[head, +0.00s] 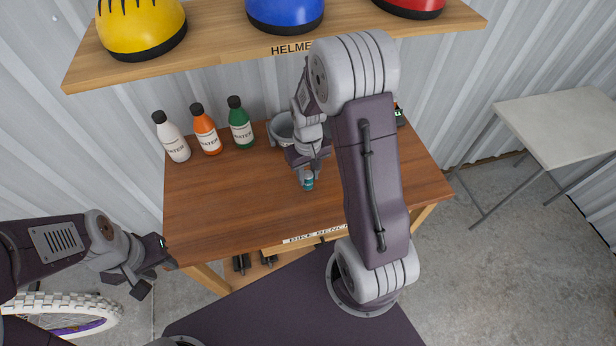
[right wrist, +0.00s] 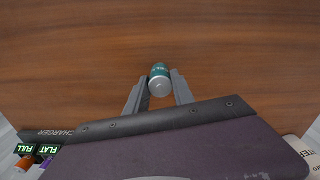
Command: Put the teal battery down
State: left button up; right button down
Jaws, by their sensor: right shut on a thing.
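The teal battery (head: 308,184) is a small cylinder with a silver end, held above or on the wooden bike bench (head: 215,225). In the right wrist view the battery (right wrist: 159,72) sits between the two grey fingers, its silver end towards the camera. My right gripper (head: 307,176) is shut on it and points down at the middle of the bench. I cannot tell whether the battery touches the wood. My left gripper (head: 160,268) is off the bench's front left corner, with no object seen in it; its jaw opening is unclear.
White (head: 172,140), orange (head: 207,134) and green (head: 241,128) bottles stand at the back left. The charger (right wrist: 52,133) shows FULL and FLAT signs. A helmet shelf (head: 230,54) overhangs the back. The bench's left front is clear.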

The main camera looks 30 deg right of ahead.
jog(key=shift+w+d+f, duration=0.1)
jog(key=shift+w+f, duration=0.05)
jog(key=shift+f, duration=0.75)
jog(key=shift+r, duration=0.1)
jog(key=c, duration=1.5)
grip_release()
jog(key=shift+f, duration=0.2)
jog(key=o, duration=0.4)
